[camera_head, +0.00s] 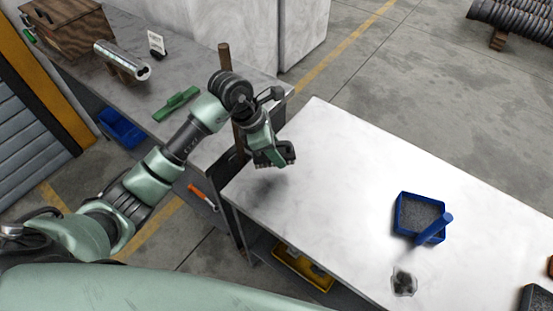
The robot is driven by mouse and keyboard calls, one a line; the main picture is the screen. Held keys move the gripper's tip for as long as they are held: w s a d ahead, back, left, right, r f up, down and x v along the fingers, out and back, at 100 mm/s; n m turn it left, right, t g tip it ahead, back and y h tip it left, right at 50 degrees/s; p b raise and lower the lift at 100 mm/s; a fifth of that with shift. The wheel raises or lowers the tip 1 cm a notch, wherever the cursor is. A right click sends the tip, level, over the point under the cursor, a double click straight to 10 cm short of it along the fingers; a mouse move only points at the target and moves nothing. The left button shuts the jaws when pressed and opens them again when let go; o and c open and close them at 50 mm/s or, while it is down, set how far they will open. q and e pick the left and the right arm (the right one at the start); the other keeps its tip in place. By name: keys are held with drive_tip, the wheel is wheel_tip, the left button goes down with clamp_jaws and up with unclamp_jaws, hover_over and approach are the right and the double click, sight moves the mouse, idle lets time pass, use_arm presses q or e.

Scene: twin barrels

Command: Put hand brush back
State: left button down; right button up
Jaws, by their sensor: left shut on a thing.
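My left gripper (275,158) hangs over the near left part of the white table (340,170), pointing down, with its shadow on the top just below. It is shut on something. The held thing is mostly hidden by the fingers, and I cannot tell whether it is the hand brush. A green item (175,103), possibly a brush, lies on the grey bench (190,60) to the left. My right gripper is not in view.
A wooden pole (224,57) stands behind my left arm at the bench's edge. A metal cylinder (122,60) and a wooden box (65,28) sit on the bench. A small clear container (404,282) stands near the white table's front edge. The table's middle is clear.

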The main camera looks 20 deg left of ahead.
use_arm(q)
drive_tip(key=shift+d+f, duration=0.1)
drive_tip(key=shift+f, duration=0.45)
wheel_tip(320, 180, down, 3)
drive_tip(key=shift+f+p, duration=0.2)
drive_tip(key=shift+p, duration=0.2)
drive_tip(key=shift+f, duration=0.2)
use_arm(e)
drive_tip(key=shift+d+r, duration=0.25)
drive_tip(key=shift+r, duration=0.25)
use_arm(q)
drive_tip(key=shift+f, duration=0.15)
drive_tip(key=c, duration=0.9)
unclamp_jaws()
drive_tip(key=shift+o, duration=0.2)
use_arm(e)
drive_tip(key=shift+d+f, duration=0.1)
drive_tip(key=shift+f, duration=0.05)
